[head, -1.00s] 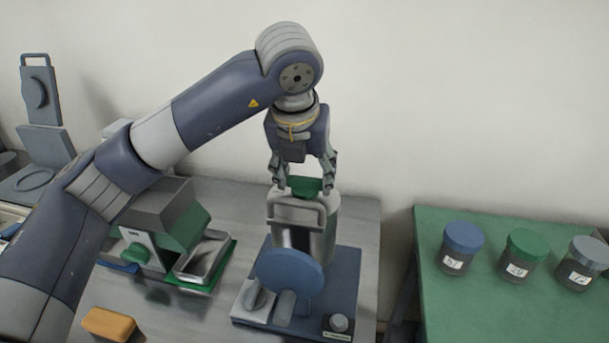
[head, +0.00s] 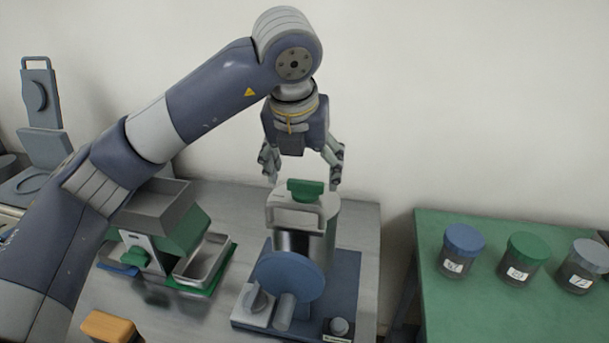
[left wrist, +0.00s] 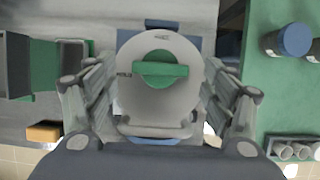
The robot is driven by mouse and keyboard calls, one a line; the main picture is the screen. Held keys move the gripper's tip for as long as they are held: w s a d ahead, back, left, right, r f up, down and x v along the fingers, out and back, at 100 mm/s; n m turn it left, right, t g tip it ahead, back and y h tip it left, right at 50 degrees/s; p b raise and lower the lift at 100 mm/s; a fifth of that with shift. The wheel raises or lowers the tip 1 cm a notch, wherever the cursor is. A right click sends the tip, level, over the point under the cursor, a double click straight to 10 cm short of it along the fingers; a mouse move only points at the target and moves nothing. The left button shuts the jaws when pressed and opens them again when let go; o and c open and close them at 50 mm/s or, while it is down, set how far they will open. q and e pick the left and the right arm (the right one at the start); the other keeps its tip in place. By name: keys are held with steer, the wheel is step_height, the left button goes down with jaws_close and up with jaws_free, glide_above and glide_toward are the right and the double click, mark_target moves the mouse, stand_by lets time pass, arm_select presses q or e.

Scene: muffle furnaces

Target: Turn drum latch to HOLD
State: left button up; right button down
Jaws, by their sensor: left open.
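The drum (head: 322,241) is a silver cylinder on a blue base (head: 345,275), with a blue disc (head: 289,276) at its front. The green latch (head: 305,190) sits on top of the drum. In the left wrist view the latch (left wrist: 161,70) is a green bar lying crosswise on the round pale lid (left wrist: 150,100); the small lettering by it is too small to read surely. My left gripper (head: 302,174) is open, pointing down above the latch, with its fingers spread wide to either side and apart from it. My right gripper is not in view.
A grey and green device with a metal tray (head: 203,260) stands left of the drum. An orange block (head: 109,326) lies at the front left. A green table (head: 480,300) at the right holds blue-, green- and grey-lidded jars.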

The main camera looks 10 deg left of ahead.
arm_select(q)
steer(key=v, duration=1)
steer(key=shift+f, duration=0.1)
